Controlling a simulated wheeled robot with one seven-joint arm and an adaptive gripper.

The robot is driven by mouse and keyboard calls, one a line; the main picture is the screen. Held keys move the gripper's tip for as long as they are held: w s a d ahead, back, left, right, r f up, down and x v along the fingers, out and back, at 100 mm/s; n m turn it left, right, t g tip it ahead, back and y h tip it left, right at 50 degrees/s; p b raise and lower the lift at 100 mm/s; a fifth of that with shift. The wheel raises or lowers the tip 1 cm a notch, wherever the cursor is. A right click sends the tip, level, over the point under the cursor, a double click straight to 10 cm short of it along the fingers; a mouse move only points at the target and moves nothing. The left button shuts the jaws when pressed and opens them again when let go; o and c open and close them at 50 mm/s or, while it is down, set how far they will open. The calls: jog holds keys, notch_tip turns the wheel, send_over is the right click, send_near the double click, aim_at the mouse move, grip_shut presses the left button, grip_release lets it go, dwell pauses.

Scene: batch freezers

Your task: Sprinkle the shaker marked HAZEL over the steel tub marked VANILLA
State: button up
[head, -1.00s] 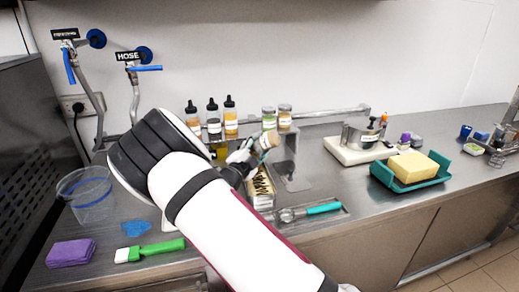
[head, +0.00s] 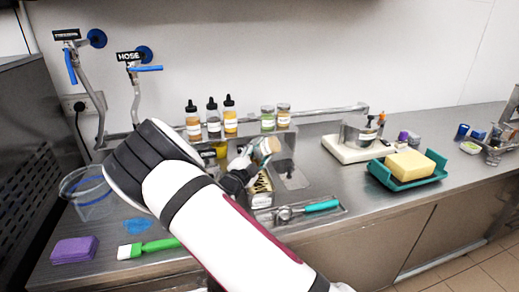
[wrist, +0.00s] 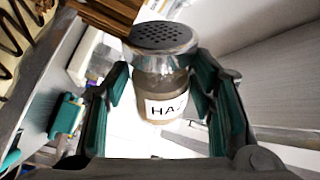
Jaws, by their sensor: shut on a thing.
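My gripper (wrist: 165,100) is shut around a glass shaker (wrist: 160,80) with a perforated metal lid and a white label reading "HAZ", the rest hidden. In the wrist view the jar stands between both green-padded fingers, lid toward the top of the picture. In the head view the shaker (head: 268,146) is tilted, above the back part of a narrow container (head: 262,200). That container has pale contents with dark stripes and is partly hidden by my arm. I cannot read a VANILLA mark on it or tell whether it is the steel tub.
Sauce bottles (head: 212,120) and two more jars (head: 275,118) stand behind. A scoop with a teal handle (head: 320,206) lies to the right of the container. A teal tray (head: 405,178) with a yellow block and a white board (head: 355,150) with a steel pot stand farther right.

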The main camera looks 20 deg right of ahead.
jog(key=shift+s+a+p, duration=0.1)
jog(key=shift+s+p, duration=0.45)
jog(key=shift+s, duration=0.45)
jog(key=shift+r, duration=0.8)
jog(key=shift+w+f, duration=0.1)
jog(key=shift+f, duration=0.75)
